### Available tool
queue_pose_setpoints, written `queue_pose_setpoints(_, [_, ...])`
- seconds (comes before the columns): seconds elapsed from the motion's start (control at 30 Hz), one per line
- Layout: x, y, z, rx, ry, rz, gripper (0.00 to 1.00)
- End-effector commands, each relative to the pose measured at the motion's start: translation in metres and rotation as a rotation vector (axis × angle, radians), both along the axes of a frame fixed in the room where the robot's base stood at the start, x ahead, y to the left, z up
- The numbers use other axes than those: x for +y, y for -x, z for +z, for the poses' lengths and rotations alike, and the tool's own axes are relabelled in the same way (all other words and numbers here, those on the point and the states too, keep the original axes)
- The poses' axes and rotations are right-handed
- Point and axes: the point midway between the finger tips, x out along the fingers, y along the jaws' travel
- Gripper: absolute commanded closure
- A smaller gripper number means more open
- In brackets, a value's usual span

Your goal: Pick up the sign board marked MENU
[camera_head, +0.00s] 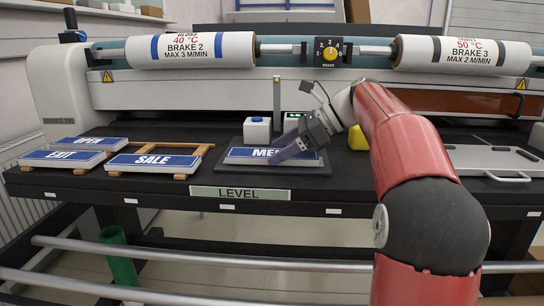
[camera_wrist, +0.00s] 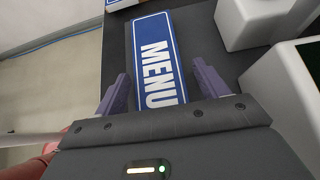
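The MENU sign board (camera_head: 240,154) is a blue plate with white letters and a pale border. It lies flat on a dark pad on the black table, left of my arm. In the wrist view the MENU board (camera_wrist: 153,30) runs between the two purple fingers of my gripper (camera_wrist: 160,72). The fingers are apart, one along each long side, with a narrow gap to the board visible on the right. In the head view my gripper (camera_head: 283,153) is low over the board and hides part of its lettering. Finger height against the board is hard to tell.
Signs marked OPEN (camera_head: 88,142), EXIT (camera_head: 62,156) and SALE (camera_head: 153,162) lie to the left, with wooden strips (camera_head: 200,152) near SALE. A white block (camera_head: 257,132) stands close behind MENU. A yellow object (camera_head: 357,138) and a metal plate (camera_head: 490,160) are right.

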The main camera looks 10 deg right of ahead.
Motion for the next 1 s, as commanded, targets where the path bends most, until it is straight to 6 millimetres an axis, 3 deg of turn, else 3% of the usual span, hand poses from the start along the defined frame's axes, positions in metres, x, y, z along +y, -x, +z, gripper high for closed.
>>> queue_pose_setpoints(0.03, [0.000,0.000,0.000,0.000,0.000,0.000,0.34])
queue_pose_setpoints(0.3, [0.001,0.000,0.000,0.000,0.000,0.000,0.68])
queue_pose_setpoints(0.37, [0.001,0.000,0.000,-0.001,0.000,0.001,0.72])
queue_pose_setpoints(0.67, [0.001,0.000,0.003,0.000,0.001,0.001,0.73])
queue_pose_setpoints(1.0, [0.004,0.002,0.021,0.000,0.000,0.001,0.73])
